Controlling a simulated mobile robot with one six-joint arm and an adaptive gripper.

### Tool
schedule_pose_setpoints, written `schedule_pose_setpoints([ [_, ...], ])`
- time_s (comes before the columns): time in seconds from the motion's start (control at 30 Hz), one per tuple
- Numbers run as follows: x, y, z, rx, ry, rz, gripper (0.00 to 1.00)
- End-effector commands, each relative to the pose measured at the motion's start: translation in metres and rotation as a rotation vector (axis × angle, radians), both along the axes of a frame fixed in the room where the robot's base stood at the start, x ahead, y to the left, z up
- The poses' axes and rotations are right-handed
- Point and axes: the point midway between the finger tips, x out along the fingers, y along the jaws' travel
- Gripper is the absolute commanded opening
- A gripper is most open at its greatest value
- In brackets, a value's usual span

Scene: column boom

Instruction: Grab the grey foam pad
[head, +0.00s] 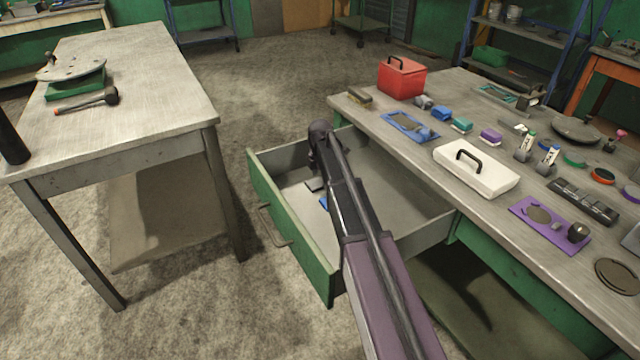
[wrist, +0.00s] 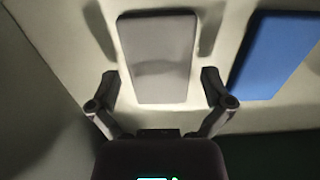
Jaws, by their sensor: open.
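The grey foam pad (wrist: 158,58) is a flat rounded rectangle lying on the pale drawer floor in the wrist view. My gripper (wrist: 160,84) is open, with one finger on each side of the pad's near end. I cannot tell whether the fingertips are level with the pad or above it. In the head view the dark pad (head: 314,185) shows only in part beside my arm, inside the open drawer. My gripper is hidden there behind my arm.
A blue pad (wrist: 276,55) lies right of the grey pad, close to my right finger. The open green drawer (head: 290,238) has walls around my gripper. A crowded workbench (head: 430,150) stands to the right, and another table (head: 150,110) to the left.

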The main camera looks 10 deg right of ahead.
Motion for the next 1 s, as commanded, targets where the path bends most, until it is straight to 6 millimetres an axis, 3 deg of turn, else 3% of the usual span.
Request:
schedule_pose_setpoints([
  [0.07,0.0,0.0,0.0,0.0,0.0,0.0,1.0],
  [0.1,0.0,0.0,0.0,0.0,0.0,0.0,0.94],
  [0.23,0.0,0.0,0.0,0.0,0.0,0.0,0.55],
  [0.27,0.0,0.0,0.0,0.0,0.0,0.0,0.52],
  [0.7,0.0,0.0,0.001,0.0,0.0,0.001,0.51],
  [1.0,0.0,0.001,0.013,0.0,0.0,0.001,0.51],
])
